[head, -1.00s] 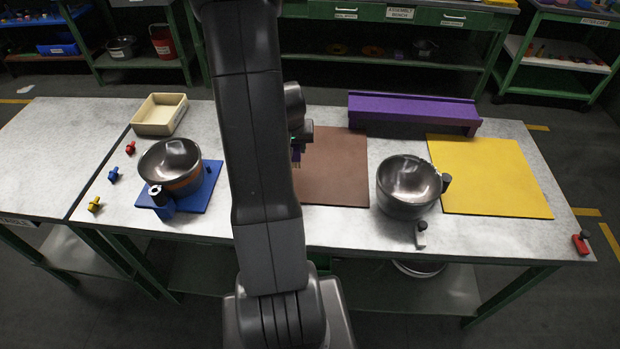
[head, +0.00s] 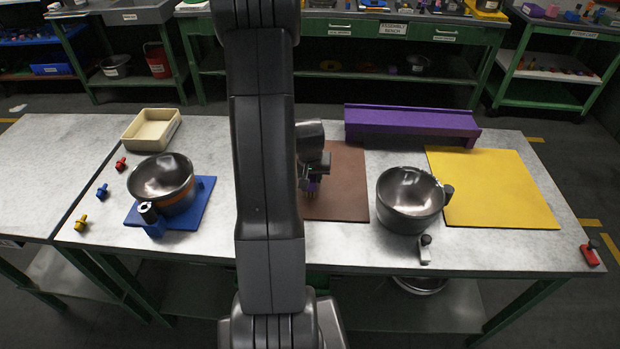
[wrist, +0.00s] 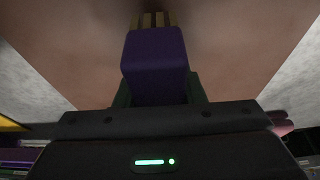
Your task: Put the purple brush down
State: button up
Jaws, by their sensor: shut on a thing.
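The purple brush (wrist: 155,58) is held in my gripper (wrist: 159,92) in the wrist view, its tan bristles pointing away from the jaws. A dark green finger shows on each side of it. The brown mat (wrist: 235,55) fills the view behind the brush. In the head view my gripper (head: 313,184) is over the brown mat (head: 345,195), partly behind my arm. Only a small purple bit of the brush shows there. I cannot tell whether the bristles touch the mat.
A purple channel-shaped block (head: 410,121) stands behind the mat. Another pot (head: 162,180) sits on a blue base (head: 198,203) at left.

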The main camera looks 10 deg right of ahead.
jog(key=shift+f, duration=0.5)
jog(key=shift+f, duration=0.2)
jog(key=o, duration=1.2)
jog(key=shift+r, duration=0.1)
jog(key=shift+r, duration=0.35)
jog(key=v, duration=1.1)
jog(key=shift+s+r, duration=0.25)
jog(key=shift+f, duration=0.1)
